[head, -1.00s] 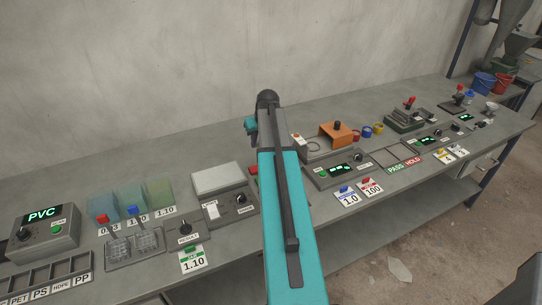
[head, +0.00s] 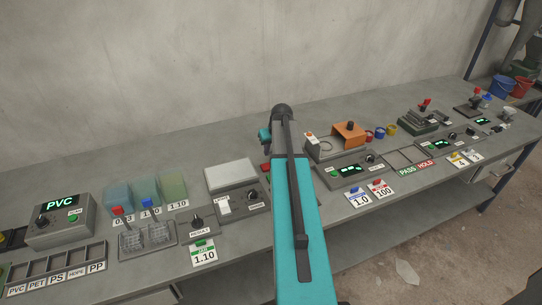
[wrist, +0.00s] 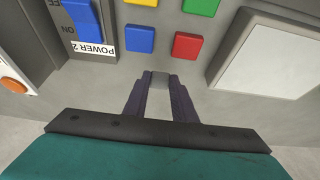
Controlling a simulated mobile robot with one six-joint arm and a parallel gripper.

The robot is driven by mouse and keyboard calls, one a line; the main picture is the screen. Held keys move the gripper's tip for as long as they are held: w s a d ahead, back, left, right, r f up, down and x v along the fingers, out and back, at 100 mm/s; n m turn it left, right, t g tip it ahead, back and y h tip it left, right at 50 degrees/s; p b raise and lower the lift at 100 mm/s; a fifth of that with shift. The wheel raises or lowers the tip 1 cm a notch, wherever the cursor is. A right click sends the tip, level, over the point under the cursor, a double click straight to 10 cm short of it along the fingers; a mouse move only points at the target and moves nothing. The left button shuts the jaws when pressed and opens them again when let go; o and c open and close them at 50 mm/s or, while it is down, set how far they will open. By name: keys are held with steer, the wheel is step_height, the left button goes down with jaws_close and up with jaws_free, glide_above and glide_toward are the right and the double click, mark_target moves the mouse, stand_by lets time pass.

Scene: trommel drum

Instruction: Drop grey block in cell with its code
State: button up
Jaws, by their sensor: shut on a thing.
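A grey block (wrist: 160,80) is between the fingertips of my gripper (wrist: 160,84) in the wrist view, and the jaws are shut on it. The block is in the air above or near the grey bench surface. In the head view my teal arm hides the gripper and block. A tray of cells (head: 58,264) is at the far left of the bench, labelled PVC, PET, PS, HDPE and PP from left to right. The cells that show look empty. A grey box with a green display (head: 61,204) behind the tray reads PVC.
Coloured buttons (wrist: 188,45), a POWER 2 switch (wrist: 82,14) and a pale plate (wrist: 270,55) lie close around my gripper. Bare bench lies in front of the levers.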

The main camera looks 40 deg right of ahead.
steer(key=shift+f+p, duration=0.45)
steer(key=shift+f, duration=1.25)
steer(key=shift+f, duration=0.1)
steer(key=o, duration=1)
steer(key=shift+b+v, duration=1.35)
steer(key=shift+v, duration=4.8)
